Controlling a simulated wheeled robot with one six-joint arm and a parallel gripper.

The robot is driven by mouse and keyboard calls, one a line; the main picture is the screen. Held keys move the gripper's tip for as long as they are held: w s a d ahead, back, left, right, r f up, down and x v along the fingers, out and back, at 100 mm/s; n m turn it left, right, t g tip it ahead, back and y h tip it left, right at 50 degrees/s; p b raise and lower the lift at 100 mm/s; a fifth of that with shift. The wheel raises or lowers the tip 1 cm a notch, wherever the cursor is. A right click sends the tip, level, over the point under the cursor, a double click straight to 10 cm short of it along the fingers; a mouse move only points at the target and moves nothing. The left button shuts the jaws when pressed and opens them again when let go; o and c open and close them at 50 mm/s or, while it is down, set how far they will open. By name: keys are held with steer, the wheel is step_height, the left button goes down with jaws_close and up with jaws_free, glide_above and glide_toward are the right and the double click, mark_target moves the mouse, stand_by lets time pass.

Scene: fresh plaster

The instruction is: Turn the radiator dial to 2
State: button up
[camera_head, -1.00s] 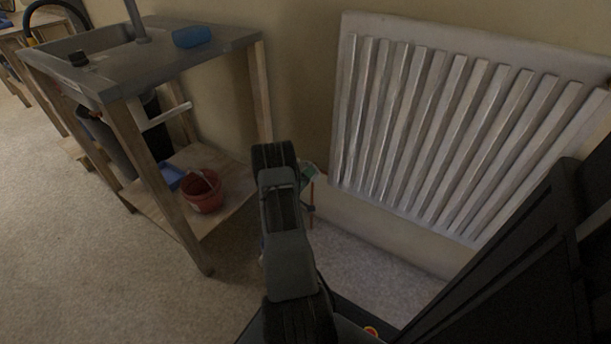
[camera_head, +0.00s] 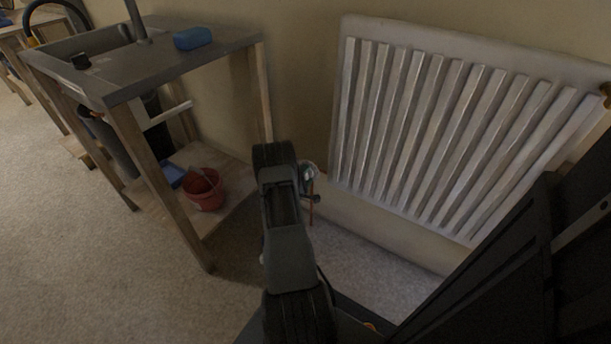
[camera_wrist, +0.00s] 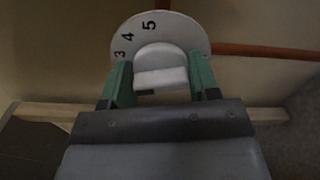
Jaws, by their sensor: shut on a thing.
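The radiator dial (camera_wrist: 183,28) is a white round disc with a raised white grip (camera_wrist: 160,62) at its middle. In the wrist view the numbers 3, 4 and 5 show on its upper left; the rest of its scale is hidden or out of sight. My gripper (camera_wrist: 160,84) has its green fingers on both sides of the raised grip and is shut on it. In the head view the dial (camera_head: 309,172) shows only in part beside my arm, low at the radiator's left end. The radiator (camera_head: 440,110) is white and ribbed, on the wall.
A wooden sink stand (camera_head: 150,65) is left of my arm, with a red bucket (camera_head: 203,190) on its lower shelf and a blue block (camera_head: 193,38) on top. A copper pipe (camera_wrist: 265,51) runs right from the dial. Carpet (camera_head: 95,255) lies clear at left.

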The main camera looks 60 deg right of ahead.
stand_by(0.4)
steer(key=o, duration=0.9)
steer(key=a+p, duration=0.3)
steer(key=a, duration=1)
steer(key=shift+a+p, duration=0.4)
